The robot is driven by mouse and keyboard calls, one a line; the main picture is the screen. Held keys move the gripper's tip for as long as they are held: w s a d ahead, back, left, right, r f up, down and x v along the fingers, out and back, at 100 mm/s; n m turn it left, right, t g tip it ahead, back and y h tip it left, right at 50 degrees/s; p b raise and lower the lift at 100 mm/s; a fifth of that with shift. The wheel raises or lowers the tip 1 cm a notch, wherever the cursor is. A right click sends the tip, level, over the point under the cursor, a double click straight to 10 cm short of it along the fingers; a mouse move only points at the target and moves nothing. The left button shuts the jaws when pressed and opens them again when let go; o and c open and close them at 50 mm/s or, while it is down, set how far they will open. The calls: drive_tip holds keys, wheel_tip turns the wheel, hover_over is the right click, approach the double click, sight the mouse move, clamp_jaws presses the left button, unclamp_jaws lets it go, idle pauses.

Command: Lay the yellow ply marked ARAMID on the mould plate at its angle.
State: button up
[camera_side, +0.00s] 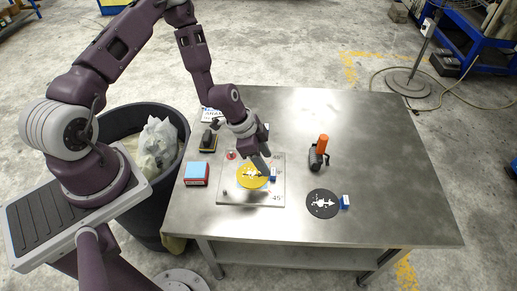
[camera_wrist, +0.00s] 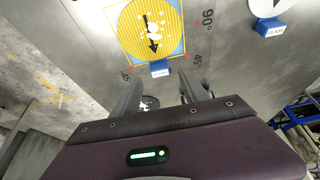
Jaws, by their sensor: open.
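The yellow ply (camera_side: 249,180) is a round disc with a white-and-black arrow figure, lying on the pale mould plate (camera_side: 262,199). In the wrist view the yellow ply (camera_wrist: 171,22) covers most of a light-blue area with an orange outline. Its arrow points toward its blue tab (camera_wrist: 160,70), whose lettering is too small to read. Angle marks show on the plate (camera_wrist: 190,40), including 90° and 45°. My gripper (camera_wrist: 158,88) is open, one finger on each side below the tab, with nothing between the fingertips. In the side view my gripper (camera_side: 266,166) is close to the tab.
A black ply (camera_side: 316,209) with a blue tab lies to the right. An orange-handled tool (camera_side: 322,146) stands behind it. A red-and-blue box (camera_side: 196,173) and a dark block (camera_side: 208,141) stand left of the plate. The table's right side is clear. A black bin (camera_side: 168,199) stands left.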

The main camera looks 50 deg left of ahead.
drive_tip(key=s+a+r+n+y, duration=0.15)
drive_tip(key=s+r, duration=0.25)
drive_tip(key=r, duration=0.9)
drive_tip(key=s+a+r+n+y, duration=0.1)
drive_tip(key=s+r+n+y, duration=0.15)
drive_tip(key=r, duration=1.05)
drive_tip(key=s+r+n+t, duration=0.1)
drive_tip(key=s+r+n, duration=0.1)
drive_tip(key=s+r, duration=0.3)
drive_tip(key=s+d+r+n+t, duration=0.1)
drive_tip(key=s+r+n, duration=0.2)
drive_tip(key=s, duration=0.8)
wheel_tip(320, 180, up, 3)
drive_tip(key=shift+s+f+h, duration=0.15)
drive_tip(key=shift+h, duration=0.25)
